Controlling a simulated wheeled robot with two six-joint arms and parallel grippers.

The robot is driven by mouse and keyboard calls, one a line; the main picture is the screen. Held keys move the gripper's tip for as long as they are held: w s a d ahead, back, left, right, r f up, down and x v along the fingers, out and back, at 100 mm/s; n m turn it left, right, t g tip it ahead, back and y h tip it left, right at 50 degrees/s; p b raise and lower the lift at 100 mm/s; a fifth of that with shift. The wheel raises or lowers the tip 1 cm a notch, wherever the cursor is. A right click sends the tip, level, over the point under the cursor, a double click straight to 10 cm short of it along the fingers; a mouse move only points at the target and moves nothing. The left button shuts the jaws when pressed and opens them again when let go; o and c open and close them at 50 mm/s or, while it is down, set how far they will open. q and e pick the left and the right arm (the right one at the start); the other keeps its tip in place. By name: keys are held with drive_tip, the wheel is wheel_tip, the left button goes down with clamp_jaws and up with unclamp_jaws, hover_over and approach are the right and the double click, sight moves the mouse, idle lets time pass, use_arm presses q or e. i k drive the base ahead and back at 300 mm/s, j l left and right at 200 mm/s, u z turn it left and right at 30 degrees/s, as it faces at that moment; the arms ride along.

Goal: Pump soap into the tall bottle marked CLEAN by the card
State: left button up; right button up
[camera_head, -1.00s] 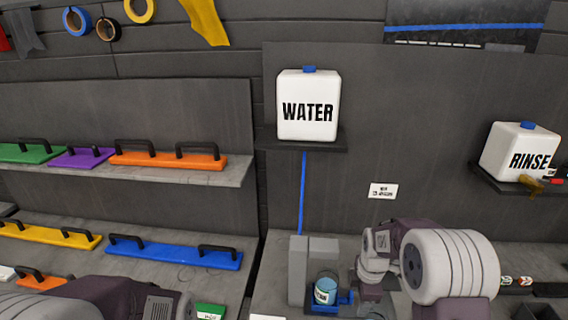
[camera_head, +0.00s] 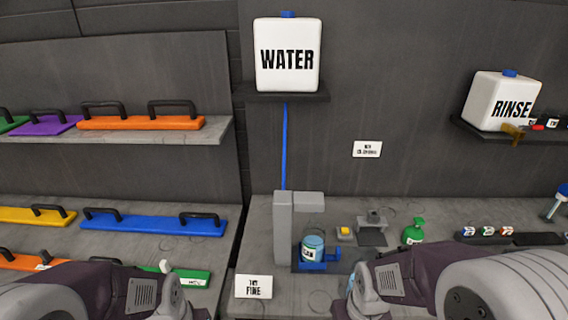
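A blue bottle or jar (camera_head: 313,246) with a white label stands in a blue holder beside a grey stand under the water line; its label is too small to read. A small green bottle with a narrow top (camera_head: 413,232) stands farther right on the bench; I cannot tell whether it holds soap. I cannot make out a bottle marked CLEAN. My two arms enter along the bottom edge; their fingertips are out of frame.
A white WATER tank (camera_head: 287,57) and a white RINSE tank (camera_head: 499,102) sit on wall shelves. Handled coloured squeegee-like bars (camera_head: 150,223) fill the left shelves.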

sight(418, 221)
drive_tip(key=z, duration=1.35)
